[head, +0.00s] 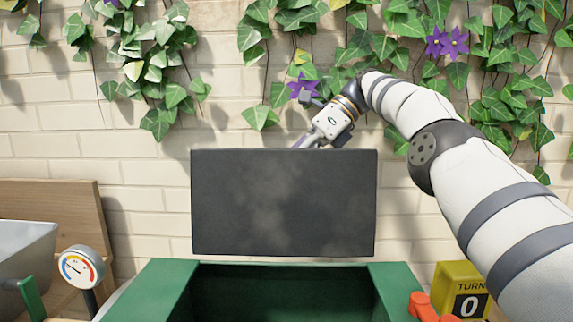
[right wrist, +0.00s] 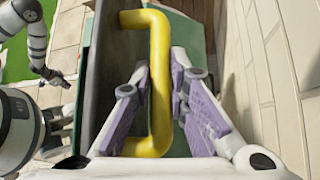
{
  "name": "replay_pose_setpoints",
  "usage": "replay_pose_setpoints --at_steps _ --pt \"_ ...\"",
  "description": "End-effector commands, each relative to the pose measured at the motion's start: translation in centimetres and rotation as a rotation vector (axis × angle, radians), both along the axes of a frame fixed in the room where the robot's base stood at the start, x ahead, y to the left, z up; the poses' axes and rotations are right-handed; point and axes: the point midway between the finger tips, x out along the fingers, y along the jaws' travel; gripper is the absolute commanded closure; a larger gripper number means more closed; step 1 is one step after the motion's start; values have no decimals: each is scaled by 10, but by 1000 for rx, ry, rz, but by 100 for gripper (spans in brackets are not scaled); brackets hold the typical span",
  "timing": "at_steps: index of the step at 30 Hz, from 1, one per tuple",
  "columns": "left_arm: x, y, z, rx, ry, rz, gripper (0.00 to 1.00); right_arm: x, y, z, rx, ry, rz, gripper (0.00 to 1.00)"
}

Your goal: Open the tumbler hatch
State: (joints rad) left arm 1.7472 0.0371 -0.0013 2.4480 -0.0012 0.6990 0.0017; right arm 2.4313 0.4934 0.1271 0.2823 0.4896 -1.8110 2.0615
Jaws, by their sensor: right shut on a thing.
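The tumbler hatch (head: 284,203) is a dark grey panel, standing upright above the back of the green tumbler (head: 150,288). The tumbler's dark opening shows below it. My right gripper (head: 312,142) is behind the panel's top edge, its fingertips partly hidden there. In the right wrist view, the purple-padded fingers (right wrist: 160,75) are shut on the yellow handle (right wrist: 159,45), one on each side of its bar. The hatch's edge (right wrist: 101,60) also shows there. My left gripper (right wrist: 57,77) appears small at the left of the wrist view; its jaws are too small to read.
A dial gauge (head: 77,268) and a pale tray (head: 24,249) stand at left. A yellow turn counter reading 0 (head: 460,289) and an orange crank (head: 425,306) are at right. A brick wall (head: 145,225) with ivy is close behind the hatch.

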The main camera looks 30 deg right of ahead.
Motion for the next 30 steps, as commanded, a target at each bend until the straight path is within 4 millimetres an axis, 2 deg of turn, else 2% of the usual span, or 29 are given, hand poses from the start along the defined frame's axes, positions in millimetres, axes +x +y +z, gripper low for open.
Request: replay_pose_setpoints --at_steps 1,10,11,12,30 --pt "-1 0 -1 0 4 0 100 -1 1 -9 -2 22 9 100" --pt "-1 0 -2 0 5 0 100 -1 1 -11 -4 29 9 100" --pt "-1 0 -2 0 5 0 100 -1 1 -11 -4 29 9 81" --pt "-1 0 -2 0 5 0 100 -1 1 -11 -4 29 9 76" --pt "2 0 2 0 -6 0 100 2 -1 0 -21 -17 3 76"
